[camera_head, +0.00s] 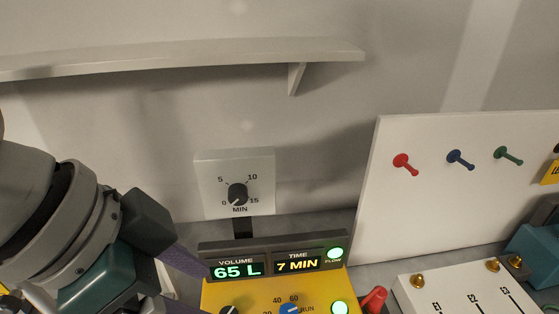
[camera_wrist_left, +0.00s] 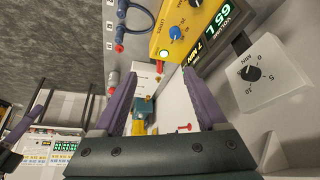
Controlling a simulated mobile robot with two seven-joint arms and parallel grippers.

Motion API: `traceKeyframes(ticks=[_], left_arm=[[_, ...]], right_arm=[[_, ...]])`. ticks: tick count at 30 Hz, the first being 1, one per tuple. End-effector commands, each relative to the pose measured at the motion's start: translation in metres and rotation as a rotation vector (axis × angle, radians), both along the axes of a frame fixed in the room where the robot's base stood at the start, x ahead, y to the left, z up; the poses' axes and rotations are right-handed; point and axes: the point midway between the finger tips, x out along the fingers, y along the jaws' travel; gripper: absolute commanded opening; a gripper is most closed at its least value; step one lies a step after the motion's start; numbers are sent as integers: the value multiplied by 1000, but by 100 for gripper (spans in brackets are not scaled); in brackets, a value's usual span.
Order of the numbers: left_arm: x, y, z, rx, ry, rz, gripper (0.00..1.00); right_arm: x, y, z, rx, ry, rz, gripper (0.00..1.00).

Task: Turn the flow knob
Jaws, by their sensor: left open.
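A yellow unit (camera_head: 257,295) with a dark display stands at the bottom middle of the head view. The display (camera_head: 270,264) reads volume 65 L and time 7 MIN, beside a lit green FLOW lamp (camera_head: 335,254). A blue knob (camera_head: 290,309) with a number scale sits on its face. It also shows in the left wrist view (camera_wrist_left: 176,33). No label readable here confirms which knob sets flow. A black knob (camera_head: 228,310) is partly cut off. My left gripper (camera_wrist_left: 160,75) is open and empty, its purple fingers apart; in the head view a finger reaches the unit's left side.
A white timer box (camera_head: 235,183) with a black dial stands behind the unit, below a shelf (camera_head: 180,58). A white board (camera_head: 460,190) with coloured pegs stands right. A red-handled item (camera_head: 374,299) and a white panel (camera_head: 470,290) are close to the unit's right.

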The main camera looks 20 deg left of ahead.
Motion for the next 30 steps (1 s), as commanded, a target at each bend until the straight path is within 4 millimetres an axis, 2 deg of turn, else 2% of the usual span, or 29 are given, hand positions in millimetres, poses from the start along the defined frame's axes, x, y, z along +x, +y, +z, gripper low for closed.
traceKeyframes(ticks=[1,7,12,16,20,25,30], left_arm=[[8,6,-42,15,-7,-36,74],[28,32,-110,34,16,-118,74],[42,62,-149,48,43,-109,74],[48,79,-160,49,55,-82,74],[51,87,-162,44,62,-65,74],[55,83,-173,39,66,-63,74],[65,75,-204,38,66,-64,74]], right_arm=[[0,0,-46,0,0,0,0],[0,0,-132,-1,-1,1,0],[0,-1,-191,-4,-1,3,0],[0,-2,-215,-6,0,4,0],[0,-2,-222,-6,-1,4,0],[0,-1,-221,-6,-1,4,0],[0,-2,-223,-6,-2,4,0]])
